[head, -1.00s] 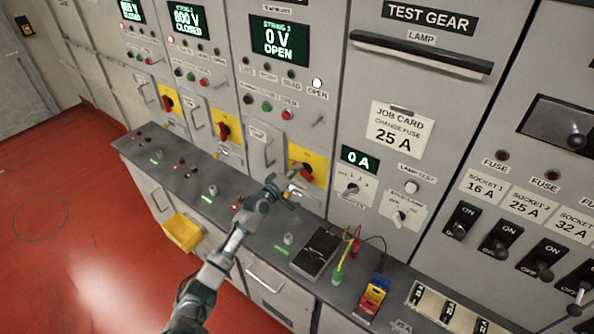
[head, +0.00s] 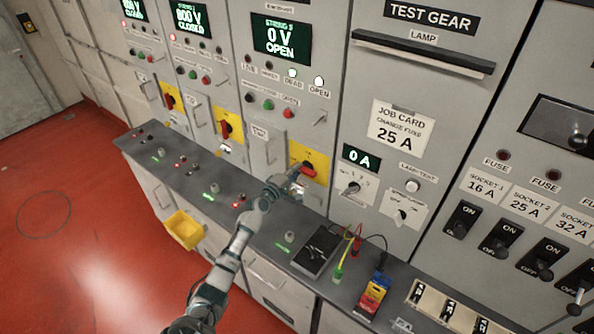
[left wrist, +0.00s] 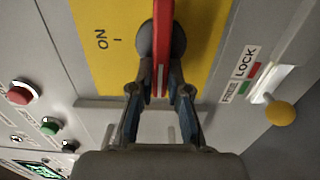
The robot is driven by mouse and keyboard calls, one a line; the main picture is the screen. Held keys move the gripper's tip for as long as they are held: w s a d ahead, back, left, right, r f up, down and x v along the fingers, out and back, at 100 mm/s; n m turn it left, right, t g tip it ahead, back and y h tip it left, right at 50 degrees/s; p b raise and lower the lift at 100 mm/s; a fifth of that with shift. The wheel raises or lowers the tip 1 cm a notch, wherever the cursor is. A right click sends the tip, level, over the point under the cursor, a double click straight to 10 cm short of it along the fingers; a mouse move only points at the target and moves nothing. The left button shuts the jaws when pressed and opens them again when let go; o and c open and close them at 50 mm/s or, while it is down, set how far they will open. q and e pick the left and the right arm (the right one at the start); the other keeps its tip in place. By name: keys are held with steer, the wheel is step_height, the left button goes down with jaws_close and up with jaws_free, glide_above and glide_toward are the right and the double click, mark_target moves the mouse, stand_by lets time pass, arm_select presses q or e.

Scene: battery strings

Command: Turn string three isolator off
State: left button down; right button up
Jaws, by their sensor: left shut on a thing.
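The string three isolator is a red handle (head: 302,170) on a yellow plate (head: 318,160), low on the third cabinet. In the left wrist view the red handle (left wrist: 163,50) sits on a dark round hub, with "ON" printed to its left on the yellow plate (left wrist: 100,25). My left gripper (left wrist: 161,90) is shut on the handle, one finger on each side; in the head view the gripper (head: 296,182) hides part of it. The string 3 display (head: 281,38) reads 0 V OPEN. The DEAD lamp (head: 292,73) and OPEN lamp (head: 319,81) are lit white. My right gripper is not in view.
A grey counter (head: 225,185) runs below the panels, with a black meter (head: 318,248) and leads at its right. A yellow bin (head: 184,230) hangs on its front. In the wrist view a yellow knob (left wrist: 281,113) stands beside a FREE/LOCK label.

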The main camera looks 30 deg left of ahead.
arm_select(q)
steer(key=shift+f, duration=0.2)
steer(key=c, duration=1.2)
jaws_free()
steer(key=shift+o, duration=0.3)
steer(key=shift+w+a, duration=0.1)
steer(key=shift+a, duration=0.05)
steer(key=shift+a, duration=0.1)
steer(key=s+a, duration=0.1)
steer(key=s, duration=1.1)
steer(key=shift+f, duration=0.15)
